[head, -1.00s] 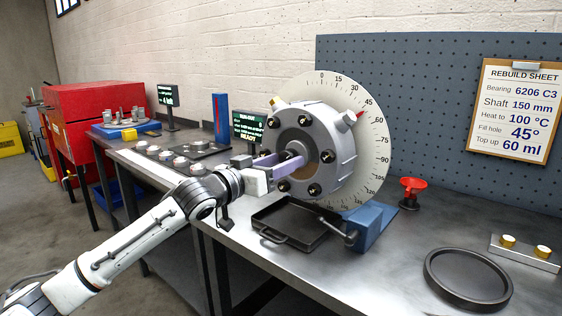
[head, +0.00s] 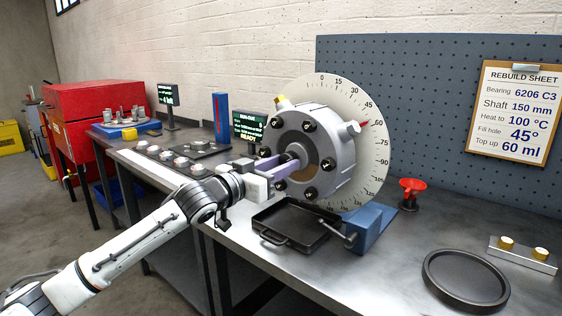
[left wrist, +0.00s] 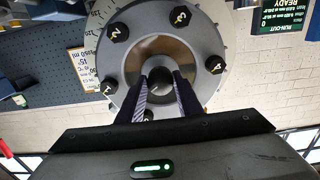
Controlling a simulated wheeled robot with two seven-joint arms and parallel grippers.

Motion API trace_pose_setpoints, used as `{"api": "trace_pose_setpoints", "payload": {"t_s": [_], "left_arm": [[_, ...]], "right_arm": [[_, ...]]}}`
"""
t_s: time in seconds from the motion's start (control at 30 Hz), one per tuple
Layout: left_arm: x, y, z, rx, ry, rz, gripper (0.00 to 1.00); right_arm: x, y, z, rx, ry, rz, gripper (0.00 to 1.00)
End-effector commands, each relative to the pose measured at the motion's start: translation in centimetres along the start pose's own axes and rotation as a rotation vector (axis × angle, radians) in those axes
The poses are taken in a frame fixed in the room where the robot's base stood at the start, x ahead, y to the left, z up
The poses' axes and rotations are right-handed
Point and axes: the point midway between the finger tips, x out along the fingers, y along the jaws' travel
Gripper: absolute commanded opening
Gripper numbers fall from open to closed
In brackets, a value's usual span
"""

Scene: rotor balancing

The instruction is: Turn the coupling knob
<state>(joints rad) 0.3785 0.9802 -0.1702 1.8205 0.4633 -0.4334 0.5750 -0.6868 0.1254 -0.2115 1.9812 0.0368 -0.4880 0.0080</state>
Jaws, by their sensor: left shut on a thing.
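In the head view the fingers mostly cover the knob. A white degree dial (head: 376,152) stands behind the housing, with a red pointer (head: 364,122) a little past 45. My right gripper is out of view.
A black tray (head: 270,222) lies under the rotor beside the blue stand (head: 374,226). A red funnel (head: 411,187) and a black round dish (head: 465,279) are on the right of the bench. A small screen (head: 249,127) reads READY.

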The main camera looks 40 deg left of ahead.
Motion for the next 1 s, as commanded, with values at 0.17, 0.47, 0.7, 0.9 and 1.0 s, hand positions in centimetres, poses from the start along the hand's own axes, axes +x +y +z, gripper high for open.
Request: {"api": "trace_pose_setpoints", "payload": {"t_s": [0.17, 0.47, 0.7, 0.9, 1.0], "left_arm": [[0.0, 0.0, -0.4, 0.14, -0.002, 0.0, 0.1], [0.0, -0.1, -0.3, 0.378, -0.002, 0.0, 0.1], [0.0, -0.1, -0.2, 0.515, -0.001, 0.0, 0.1], [0.0, -0.2, -0.1, 0.576, 0.0, 0.0, 0.1], [0.0, -0.2, -0.1, 0.591, 0.0, 0.0, 0.1]], "right_arm": [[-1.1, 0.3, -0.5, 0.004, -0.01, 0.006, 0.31], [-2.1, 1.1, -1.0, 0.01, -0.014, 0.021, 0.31], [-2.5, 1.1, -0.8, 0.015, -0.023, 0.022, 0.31], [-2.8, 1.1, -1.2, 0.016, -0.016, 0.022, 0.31], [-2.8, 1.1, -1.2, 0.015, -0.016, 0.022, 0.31]]}}
